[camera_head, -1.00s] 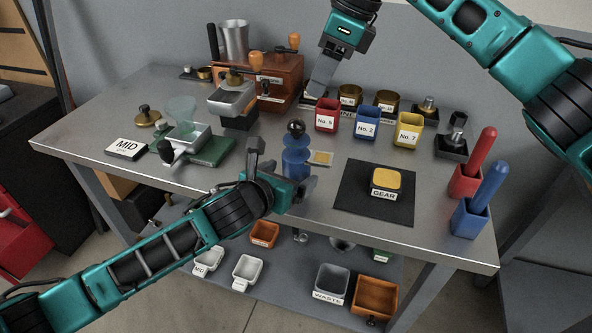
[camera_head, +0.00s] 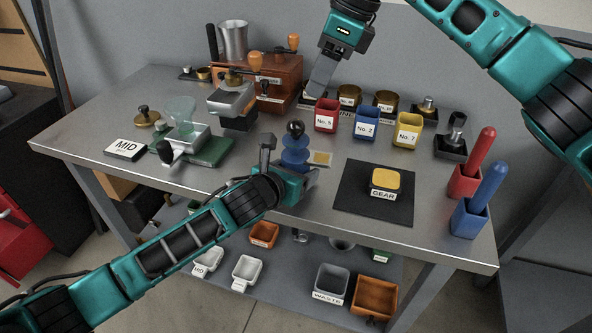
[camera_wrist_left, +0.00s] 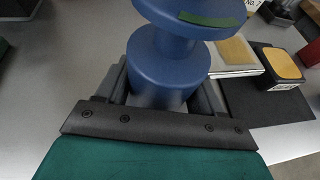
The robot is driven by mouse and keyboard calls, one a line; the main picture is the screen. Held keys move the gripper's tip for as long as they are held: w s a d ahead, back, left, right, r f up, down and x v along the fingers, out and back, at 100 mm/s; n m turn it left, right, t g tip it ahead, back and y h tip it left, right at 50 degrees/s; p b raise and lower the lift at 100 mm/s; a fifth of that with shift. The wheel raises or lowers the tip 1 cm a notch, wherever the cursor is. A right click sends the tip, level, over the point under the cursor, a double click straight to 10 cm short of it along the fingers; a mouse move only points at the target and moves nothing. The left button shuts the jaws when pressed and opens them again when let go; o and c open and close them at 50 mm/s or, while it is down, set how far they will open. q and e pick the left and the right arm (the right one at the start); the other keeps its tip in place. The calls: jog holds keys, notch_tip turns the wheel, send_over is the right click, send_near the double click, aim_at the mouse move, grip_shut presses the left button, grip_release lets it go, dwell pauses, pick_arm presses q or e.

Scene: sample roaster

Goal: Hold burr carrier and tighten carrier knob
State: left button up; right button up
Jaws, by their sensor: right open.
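The burr carrier appears to be the blue spool-shaped piece (camera_head: 294,158) with a dark round knob (camera_head: 295,128) on top, upright near the table's front middle. My left gripper (camera_head: 290,160) is low at its front, fingers apart on either side of its lower body. The left wrist view shows the blue body (camera_wrist_left: 168,70) between the fingers; firm contact cannot be made out, and its base is hidden. The knob is outside that view. My right gripper (camera_head: 318,88) is open and empty, high behind the red No. 5 cup, away from the carrier.
A small tan-topped plate (camera_head: 320,158) lies right beside the carrier. The yellow GEAR block (camera_head: 386,181) sits on a black mat (camera_head: 350,200). Red No. 5 (camera_head: 326,115), blue No. 2 (camera_head: 367,122) and yellow No. 7 (camera_head: 407,130) cups stand behind. A green-based scale (camera_head: 212,152) is left.

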pick_arm(q)
jog(key=c, duration=0.9)
jog(key=o, duration=1.4)
jog(key=shift+r, duration=0.1)
jog(key=shift+r+p, duration=0.2)
jog(key=shift+p, duration=0.45)
jog(key=c, duration=1.2)
jog(key=shift+c, duration=0.2)
